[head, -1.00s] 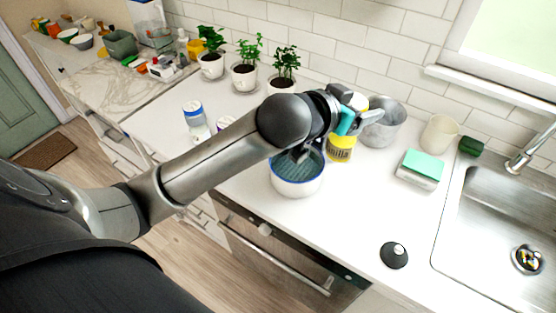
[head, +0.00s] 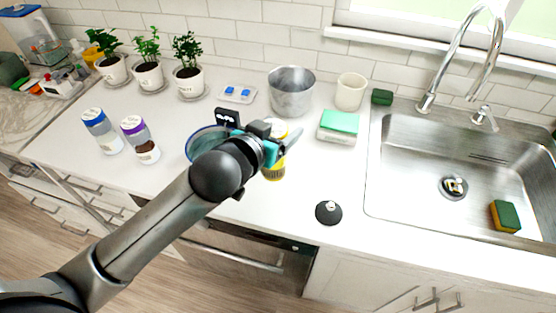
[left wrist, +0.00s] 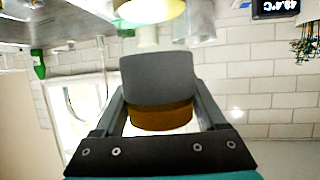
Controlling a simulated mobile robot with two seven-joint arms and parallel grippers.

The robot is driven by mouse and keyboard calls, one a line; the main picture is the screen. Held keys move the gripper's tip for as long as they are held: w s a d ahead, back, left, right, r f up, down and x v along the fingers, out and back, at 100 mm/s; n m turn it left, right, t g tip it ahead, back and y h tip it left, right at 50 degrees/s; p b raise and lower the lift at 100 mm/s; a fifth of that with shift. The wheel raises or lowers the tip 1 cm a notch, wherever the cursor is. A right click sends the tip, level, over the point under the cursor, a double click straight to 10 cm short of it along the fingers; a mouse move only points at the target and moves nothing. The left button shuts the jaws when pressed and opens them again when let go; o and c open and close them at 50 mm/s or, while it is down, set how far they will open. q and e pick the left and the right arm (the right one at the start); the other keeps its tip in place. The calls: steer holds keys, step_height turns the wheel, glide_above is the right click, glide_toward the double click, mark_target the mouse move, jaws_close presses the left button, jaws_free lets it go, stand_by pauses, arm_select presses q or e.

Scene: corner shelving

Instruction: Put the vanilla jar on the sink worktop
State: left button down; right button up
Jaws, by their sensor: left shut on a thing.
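In the left wrist view a brownish-yellow part of the held thing (left wrist: 160,117) shows between the fingers, behind a grey part. The jar is in front of the metal pot, over the white worktop (head: 330,175) left of the sink (head: 440,222). I cannot tell its clearance. My right gripper is not in view.
A blue-rimmed pan (head: 197,143) is left of the gripper, partly hidden. The metal pot (head: 292,92), cream cup (head: 350,92) and sponge dish (head: 338,128) stand behind. A black disc with a knob (head: 328,212) lies in front. Two jars stand left. Worktop around the disc is clear.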

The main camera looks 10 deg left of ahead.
mark_target(267, 171)
arm_select(q)
step_height(267, 171, down, 9)
steer(key=b, duration=0.2)
steer(key=shift+f, duration=0.2)
jaws_free()
steer(key=shift+f, duration=0.1)
steer(key=shift+s+r, duration=0.1)
steer(key=shift+r, duration=0.1)
steer(key=p+v, duration=0.1)
steer(key=v, duration=1)
steer(key=shift+s+a+r, duration=0.1)
steer(key=shift+s, duration=0.3)
